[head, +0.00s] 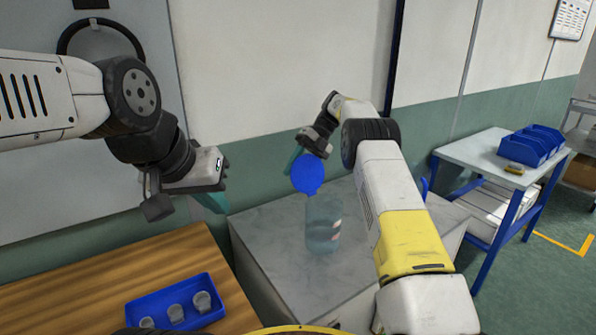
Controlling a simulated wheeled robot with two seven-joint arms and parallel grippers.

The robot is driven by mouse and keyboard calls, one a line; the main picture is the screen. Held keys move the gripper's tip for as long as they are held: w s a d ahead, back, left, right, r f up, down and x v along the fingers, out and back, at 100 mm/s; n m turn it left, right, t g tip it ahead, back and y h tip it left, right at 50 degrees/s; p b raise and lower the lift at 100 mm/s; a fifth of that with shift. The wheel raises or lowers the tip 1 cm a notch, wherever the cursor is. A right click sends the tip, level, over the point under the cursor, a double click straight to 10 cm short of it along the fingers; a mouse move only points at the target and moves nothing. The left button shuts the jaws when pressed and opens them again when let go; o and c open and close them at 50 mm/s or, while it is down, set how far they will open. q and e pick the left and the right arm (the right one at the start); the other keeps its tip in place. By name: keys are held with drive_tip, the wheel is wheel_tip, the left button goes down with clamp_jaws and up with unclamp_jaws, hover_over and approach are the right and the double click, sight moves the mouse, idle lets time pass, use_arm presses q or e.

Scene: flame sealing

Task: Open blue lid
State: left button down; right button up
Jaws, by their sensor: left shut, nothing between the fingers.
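A round blue lid (307,174) sits at the top of a clear, bluish jar (322,225) and looks tilted up, with its flat face towards me. The jar stands upright on a grey cabinet top (275,265). My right gripper (294,159) is at the lid's upper left edge, partly behind it. I cannot tell whether it touches the lid, and its fingertips are partly hidden. My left gripper (213,202) is shut and empty, in the air left of the jar and apart from it.
A blue tray (150,311) with several small grey cups stands on a wooden table (95,285) at the lower left. A wall (270,150) is close behind the cabinet. A side table (468,152) with blue bins (530,146) stands at the right.

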drive_tip(key=r, duration=0.4)
drive_tip(key=shift+s, duration=0.3)
drive_tip(key=s+r, duration=0.1)
drive_tip(key=s, duration=1.4)
drive_tip(key=shift+s+d, duration=0.15)
drive_tip(key=shift+s, duration=0.1)
